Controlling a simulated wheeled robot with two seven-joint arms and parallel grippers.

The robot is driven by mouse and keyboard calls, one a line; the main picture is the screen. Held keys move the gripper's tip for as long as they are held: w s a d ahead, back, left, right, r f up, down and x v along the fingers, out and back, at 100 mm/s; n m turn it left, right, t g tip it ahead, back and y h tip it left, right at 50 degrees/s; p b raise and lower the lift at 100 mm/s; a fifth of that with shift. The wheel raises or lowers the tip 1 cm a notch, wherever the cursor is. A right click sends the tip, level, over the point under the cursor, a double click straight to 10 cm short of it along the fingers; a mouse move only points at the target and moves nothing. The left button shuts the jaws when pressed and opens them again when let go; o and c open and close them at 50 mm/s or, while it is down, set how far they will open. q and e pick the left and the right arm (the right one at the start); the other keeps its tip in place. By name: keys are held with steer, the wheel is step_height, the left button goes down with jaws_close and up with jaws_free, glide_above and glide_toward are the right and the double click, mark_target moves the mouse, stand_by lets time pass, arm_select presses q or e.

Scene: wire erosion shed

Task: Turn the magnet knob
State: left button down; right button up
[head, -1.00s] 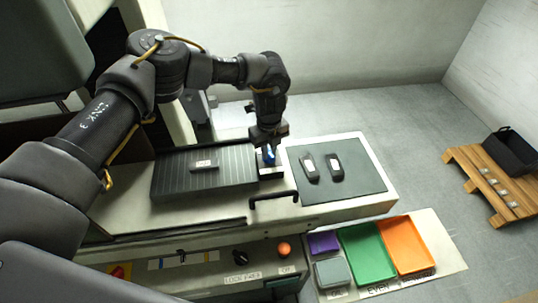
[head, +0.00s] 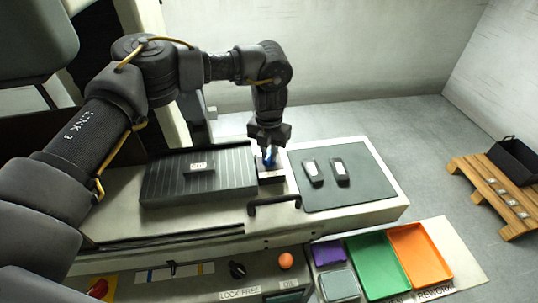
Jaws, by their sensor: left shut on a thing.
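My left gripper (head: 267,149) points down and is shut on a small blue piece (head: 268,158), mostly hidden between the fingers. The blue piece is just above a small dark block (head: 270,176) at the right end of the ribbed dark plate (head: 225,178). I cannot tell whether the blue piece touches the block. A black knob (head: 237,269) sits on the front panel above a "LOCK FREE" label; no gripper is on it. I take it as the magnet knob. My right gripper is not in view.
A dark mat (head: 370,193) with two dark parts lies right of the gripper. A black handle (head: 272,204) stands in front. An orange button (head: 286,260) is beside the knob. Purple, grey, green (head: 376,262) and orange (head: 421,252) trays stand at front right.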

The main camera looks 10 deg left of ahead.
mark_target(269, 154)
arm_select(q)
steer(key=shift+m+b, duration=0.3)
steer(key=shift+m, duration=0.8)
steer(key=c, duration=1.4)
jaws_free()
steer(key=shift+o, duration=0.2)
step_height(269, 154, up, 11)
steer(key=b, duration=0.1)
steer(key=shift+b, duration=0.3)
